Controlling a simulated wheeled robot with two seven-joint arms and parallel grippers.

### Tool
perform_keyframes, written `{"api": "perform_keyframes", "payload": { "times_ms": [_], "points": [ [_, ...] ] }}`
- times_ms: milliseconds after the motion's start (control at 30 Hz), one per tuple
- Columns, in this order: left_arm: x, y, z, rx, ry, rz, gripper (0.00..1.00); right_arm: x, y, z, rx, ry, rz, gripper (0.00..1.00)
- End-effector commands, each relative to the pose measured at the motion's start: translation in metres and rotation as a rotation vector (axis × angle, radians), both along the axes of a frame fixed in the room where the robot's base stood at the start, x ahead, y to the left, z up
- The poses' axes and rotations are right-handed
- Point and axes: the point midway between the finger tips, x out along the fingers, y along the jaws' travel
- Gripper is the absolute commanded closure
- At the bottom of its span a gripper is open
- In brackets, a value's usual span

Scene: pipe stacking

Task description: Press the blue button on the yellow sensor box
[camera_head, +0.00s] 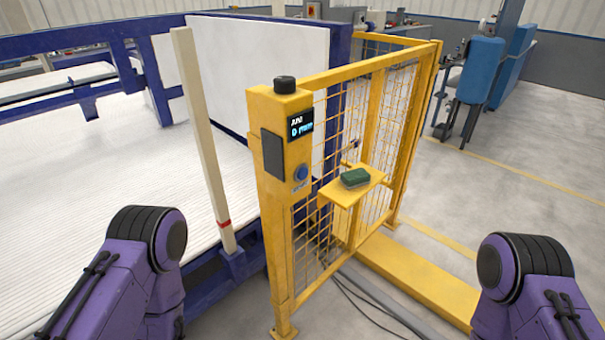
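The yellow sensor box (286,130) is the upper part of a yellow post at the corner of a mesh fence. It has a black cap on top, a small lit display (300,124) and a dark panel on its left face. The round blue button (301,173) sits on its front face below the display. Nothing touches the button. Two purple arm parts of mine show at the lower left and lower right, both apart from the box. Neither gripper is in the picture.
A yellow shelf (340,192) with a dark green object (355,178) juts out right of the button. A pale upright post (203,140) with a red band stands left of the box. The yellow mesh fence (335,110) runs back right. Open floor lies farther right.

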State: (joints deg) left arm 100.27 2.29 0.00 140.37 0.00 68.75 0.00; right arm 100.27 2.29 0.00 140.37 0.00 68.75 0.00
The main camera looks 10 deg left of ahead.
Motion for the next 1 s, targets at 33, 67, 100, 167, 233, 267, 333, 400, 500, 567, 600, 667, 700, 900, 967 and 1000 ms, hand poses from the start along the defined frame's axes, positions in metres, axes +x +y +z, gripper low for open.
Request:
{"api": "perform_keyframes", "payload": {
  "times_ms": [33,67,100,167,233,267,333,400,500,567,600,667,700,900,967,1000],
  "points": [
    [0.0000,0.0000,0.0000,0.000,0.000,0.000,0.93,0.0000,0.0000,0.0000,0.000,0.000,0.000,0.07],
    [0.0000,0.0000,0.0000,0.000,0.000,0.000,1.00,0.0000,0.0000,0.0000,0.000,0.000,0.000,0.07],
    [0.0000,0.0000,0.0000,0.000,0.000,0.000,1.00,0.0000,0.0000,0.0000,0.000,0.000,0.000,0.07],
    [0.0000,0.0000,0.0000,0.000,0.000,0.000,1.00,0.0000,0.0000,0.0000,0.000,0.000,0.000,0.07],
    [0.0000,0.0000,0.0000,0.000,0.000,0.000,1.00,0.0000,0.0000,0.0000,0.000,0.000,0.000,0.07],
    [0.0000,0.0000,0.0000,0.000,0.000,0.000,1.00,0.0000,0.0000,0.0000,0.000,0.000,0.000,0.07],
    [0.0000,0.0000,0.0000,0.000,0.000,0.000,1.00,0.0000,0.0000,0.0000,0.000,0.000,0.000,0.07],
    [0.0000,0.0000,0.0000,0.000,0.000,0.000,1.00,0.0000,0.0000,0.0000,0.000,0.000,0.000,0.07],
    [0.0000,0.0000,0.0000,0.000,0.000,0.000,1.00,0.0000,0.0000,0.0000,0.000,0.000,0.000,0.07],
    [0.0000,0.0000,0.0000,0.000,0.000,0.000,1.00,0.0000,0.0000,0.0000,0.000,0.000,0.000,0.07],
    [0.0000,0.0000,0.0000,0.000,0.000,0.000,1.00,0.0000,0.0000,0.0000,0.000,0.000,0.000,0.07],
    [0.0000,0.0000,0.0000,0.000,0.000,0.000,1.00,0.0000,0.0000,0.0000,0.000,0.000,0.000,0.07],
    [0.0000,0.0000,0.0000,0.000,0.000,0.000,1.00,0.0000,0.0000,0.0000,0.000,0.000,0.000,0.07],
    [0.0000,0.0000,0.0000,0.000,0.000,0.000,1.00,0.0000,0.0000,0.0000,0.000,0.000,0.000,0.07],
    [0.0000,0.0000,0.0000,0.000,0.000,0.000,1.00,0.0000,0.0000,0.0000,0.000,0.000,0.000,0.07],
    [0.0000,0.0000,0.0000,0.000,0.000,0.000,1.00,0.0000,0.0000,0.0000,0.000,0.000,0.000,0.07]
  ]
}}
